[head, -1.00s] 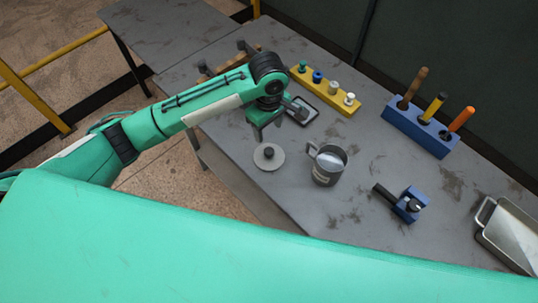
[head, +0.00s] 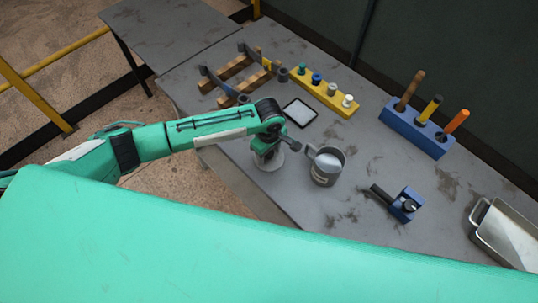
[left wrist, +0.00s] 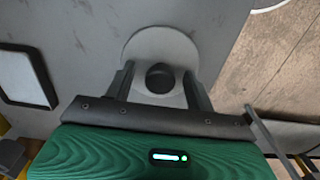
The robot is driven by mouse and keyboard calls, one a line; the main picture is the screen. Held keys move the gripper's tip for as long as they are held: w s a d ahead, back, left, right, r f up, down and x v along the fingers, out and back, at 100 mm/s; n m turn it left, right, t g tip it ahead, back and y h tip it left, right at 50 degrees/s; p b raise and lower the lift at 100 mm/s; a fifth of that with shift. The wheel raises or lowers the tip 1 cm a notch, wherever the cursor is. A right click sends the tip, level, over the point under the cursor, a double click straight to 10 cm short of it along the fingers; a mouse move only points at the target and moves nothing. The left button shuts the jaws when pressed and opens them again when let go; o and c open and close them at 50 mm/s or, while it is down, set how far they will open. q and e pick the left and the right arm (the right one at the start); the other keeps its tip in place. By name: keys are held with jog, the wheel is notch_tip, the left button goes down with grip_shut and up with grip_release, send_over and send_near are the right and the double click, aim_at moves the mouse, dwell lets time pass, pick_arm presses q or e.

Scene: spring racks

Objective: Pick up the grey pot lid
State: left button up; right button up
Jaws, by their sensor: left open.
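The grey pot lid (left wrist: 160,46) lies flat on the table close to its edge, a round disc with a dark knob (left wrist: 160,78) in the middle. In the head view the lid (head: 268,164) is mostly hidden under my left gripper (head: 266,156). In the left wrist view my left gripper (left wrist: 160,88) is open, with one finger on each side of the knob. I see gaps between the knob and both fingers. My right gripper is not in view.
A grey mug (head: 326,168) with pale contents stands just right of my left gripper. A black-framed tablet-like plate (head: 299,112), a yellow peg rack (head: 325,92), a blue rack (head: 415,134), a blue clamp-like block (head: 404,206) and a metal tray (head: 505,235) lie around.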

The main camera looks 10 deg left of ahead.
pick_arm(q)
jog(key=c, duration=1)
jog(key=shift+c, duration=0.2)
